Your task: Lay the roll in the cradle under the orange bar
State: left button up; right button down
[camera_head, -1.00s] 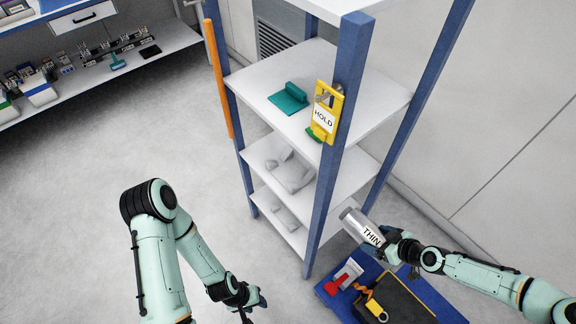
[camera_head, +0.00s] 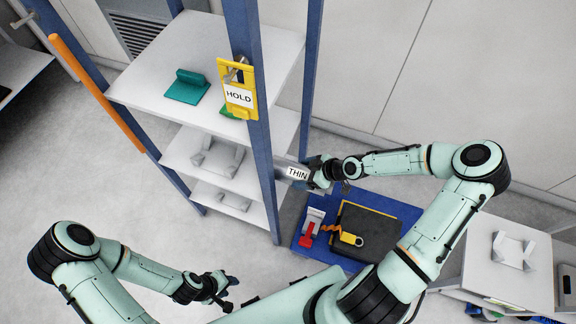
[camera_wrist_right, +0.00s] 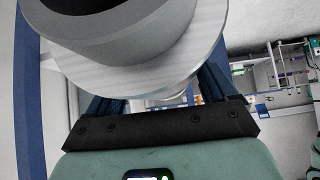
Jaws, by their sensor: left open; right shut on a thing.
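The silver-grey roll (camera_head: 281,166), labelled THIN, is held by my right gripper (camera_head: 312,172), which is shut on it. The roll lies beside the rack's near blue post, which hides its left end. In the right wrist view the roll (camera_wrist_right: 150,75) fills the top, between the jaws. The orange bar (camera_head: 97,92) runs along the rack's left post. A grey cradle (camera_head: 218,160) stands on the middle shelf and another (camera_head: 234,200) on the shelf below, both empty where visible. My left gripper (camera_head: 224,291) is open and empty, low in front of the rack.
A yellow HOLD tag (camera_head: 240,88) hangs on the near post. A teal block (camera_head: 187,86) lies on the top shelf. A blue platform (camera_head: 345,258) with a black case (camera_head: 378,228) is on the floor. A white cart (camera_head: 484,275) at right bears another cradle (camera_head: 513,250).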

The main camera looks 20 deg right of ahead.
aim_at(286, 167)
jog(key=w+a+b, duration=0.3)
jog(key=w+a, duration=0.2)
jog(key=shift+a, duration=0.35)
pick_arm(q)
jog(key=s+f+b, duration=0.4)
jog(key=s+f, duration=0.1)
jog(key=f, duration=0.4)
jog(key=shift+w+r+p, duration=0.3)
jog(key=shift+r+p, duration=0.4)
jog(key=shift+r, duration=0.1)
jog(key=shift+w+r+p, duration=0.3)
jog(key=shift+r+p, duration=0.35)
jog(key=shift+r, duration=0.2)
jog(key=shift+w+r+p, duration=0.3)
jog(key=shift+r+p, duration=0.4)
jog(key=shift+r, duration=0.1)
pick_arm(e)
jog(key=shift+w+a+f, duration=0.5)
jog(key=shift+w+a, duration=2.35)
jog(key=shift+w, duration=0.05)
jog(key=shift+w+a+f, duration=0.45)
jog(key=shift+w+a, duration=2.35)
jog(key=shift+w, duration=0.15)
jog(key=shift+w+a+f, duration=0.5)
jog(key=shift+w+a, duration=2.35)
jog(key=shift+w, duration=0.05)
pick_arm(q)
jog(key=shift+f, duration=0.15)
pick_arm(e)
jog(key=shift+f, duration=0.2)
